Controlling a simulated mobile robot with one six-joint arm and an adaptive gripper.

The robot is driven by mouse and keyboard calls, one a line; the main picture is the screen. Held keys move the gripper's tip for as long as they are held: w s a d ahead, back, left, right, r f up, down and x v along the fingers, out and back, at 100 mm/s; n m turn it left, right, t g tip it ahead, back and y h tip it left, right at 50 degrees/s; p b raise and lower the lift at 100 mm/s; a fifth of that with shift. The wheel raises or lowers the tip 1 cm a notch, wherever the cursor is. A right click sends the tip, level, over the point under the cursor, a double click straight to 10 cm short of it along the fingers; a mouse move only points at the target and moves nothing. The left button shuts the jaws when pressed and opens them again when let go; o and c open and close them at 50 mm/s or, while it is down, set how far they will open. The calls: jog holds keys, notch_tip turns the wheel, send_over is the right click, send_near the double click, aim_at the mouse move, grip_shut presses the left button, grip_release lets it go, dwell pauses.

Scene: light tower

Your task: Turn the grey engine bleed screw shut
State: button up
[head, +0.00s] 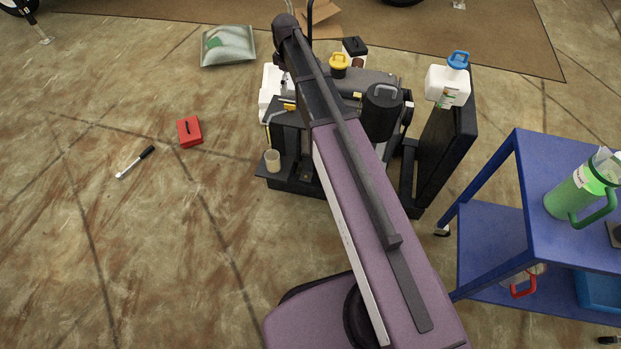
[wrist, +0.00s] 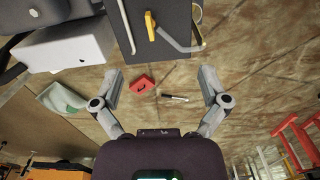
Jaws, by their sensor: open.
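The dark engine unit (head: 290,140) of the light tower stands on the floor at the upper middle of the head view, partly hidden by my arm. In the wrist view its dark panel (wrist: 175,30) fills the top middle, with a yellow handle (wrist: 150,27) and a grey curved pipe on it. I cannot make out the grey bleed screw for certain in either view. My gripper (wrist: 161,88) is open and empty, its two fingers spread wide just below the panel in the wrist view. In the head view my arm hides the gripper.
A white jug (head: 447,86) with a blue cap stands on a dark panel right of the engine. A blue cart (head: 545,235) with a green jug (head: 575,195) is at right. A red box (head: 190,131) and a wrench (head: 135,162) lie on open floor at left.

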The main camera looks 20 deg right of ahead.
jog(key=s+f+m+b, duration=1.1)
jog(key=s+f+b, duration=0.9)
jog(key=s, duration=0.4)
jog(key=shift+s+f, duration=0.2)
jog(key=shift+f, duration=0.15)
dwell(0.3)
notch_tip(320, 180, up, 36)
jog(key=p, duration=3.5)
jog(key=shift+f, duration=0.2)
